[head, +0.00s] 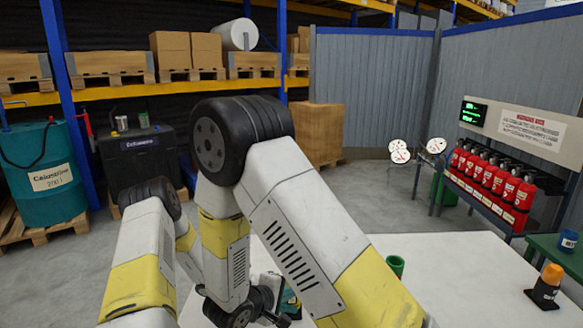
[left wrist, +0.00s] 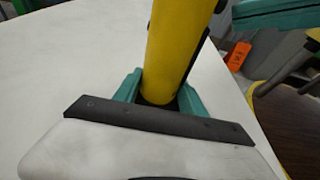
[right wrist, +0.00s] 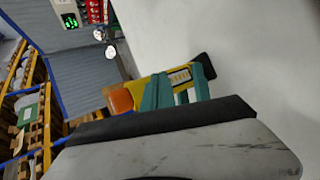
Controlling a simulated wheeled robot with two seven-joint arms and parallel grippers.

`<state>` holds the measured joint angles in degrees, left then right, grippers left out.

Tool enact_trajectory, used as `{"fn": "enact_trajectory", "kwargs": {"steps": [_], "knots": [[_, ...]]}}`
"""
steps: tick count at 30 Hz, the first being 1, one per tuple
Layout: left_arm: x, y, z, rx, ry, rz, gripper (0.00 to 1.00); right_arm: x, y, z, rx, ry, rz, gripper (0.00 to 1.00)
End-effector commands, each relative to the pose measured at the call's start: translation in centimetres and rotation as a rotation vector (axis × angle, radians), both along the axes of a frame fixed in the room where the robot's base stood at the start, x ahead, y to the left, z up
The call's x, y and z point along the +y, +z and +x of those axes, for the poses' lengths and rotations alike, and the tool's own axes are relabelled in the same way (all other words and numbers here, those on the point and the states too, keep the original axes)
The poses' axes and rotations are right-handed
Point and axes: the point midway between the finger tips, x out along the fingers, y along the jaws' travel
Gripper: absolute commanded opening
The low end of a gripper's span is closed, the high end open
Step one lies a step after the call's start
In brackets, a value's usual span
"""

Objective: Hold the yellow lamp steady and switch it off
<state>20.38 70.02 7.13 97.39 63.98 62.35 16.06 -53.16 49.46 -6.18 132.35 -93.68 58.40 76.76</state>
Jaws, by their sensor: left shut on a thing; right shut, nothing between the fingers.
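The yellow lamp (left wrist: 178,45) stands between the teal fingers of my left gripper (left wrist: 160,92), which is shut on its body. In the right wrist view the lamp (right wrist: 145,85) shows an orange end, a yellow body with a small pale panel, and a black end. My right gripper (right wrist: 178,90) is shut and empty, its teal fingers close to the lamp's side; I cannot tell whether they touch it. In the head view my arms hide most of the lamp, and only teal finger parts of my left gripper (head: 288,298) show low in the middle. The switch is not clear.
The white table (head: 450,265) has free room to the right. An orange-topped beacon (head: 548,284) stands at the right, near a green table. Red extinguishers (head: 495,177) line a rack behind. Shelving and drums stand at the left.

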Motion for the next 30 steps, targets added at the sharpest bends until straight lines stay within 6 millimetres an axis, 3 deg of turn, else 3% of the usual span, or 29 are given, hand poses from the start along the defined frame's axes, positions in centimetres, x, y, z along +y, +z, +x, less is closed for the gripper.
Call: {"fn": "enact_trajectory", "kwargs": {"steps": [18, 29, 30], "knots": [[0.2, -0.4, -0.1, 0.002, 0.001, 0.011, 0.13, 0.0, 0.0, -5.4, 0.002, 0.002, 0.0, 0.0], [0.2, -0.4, -0.1, 0.002, 0.001, 0.011, 0.13, 0.0, 0.0, -6.0, 0.0, -0.001, 0.001, 0.0], [0.2, -0.4, -0.1, 0.002, 0.001, 0.011, 0.56, 0.0, 0.0, -6.0, 0.0, -0.001, 0.001, 0.0]]}}
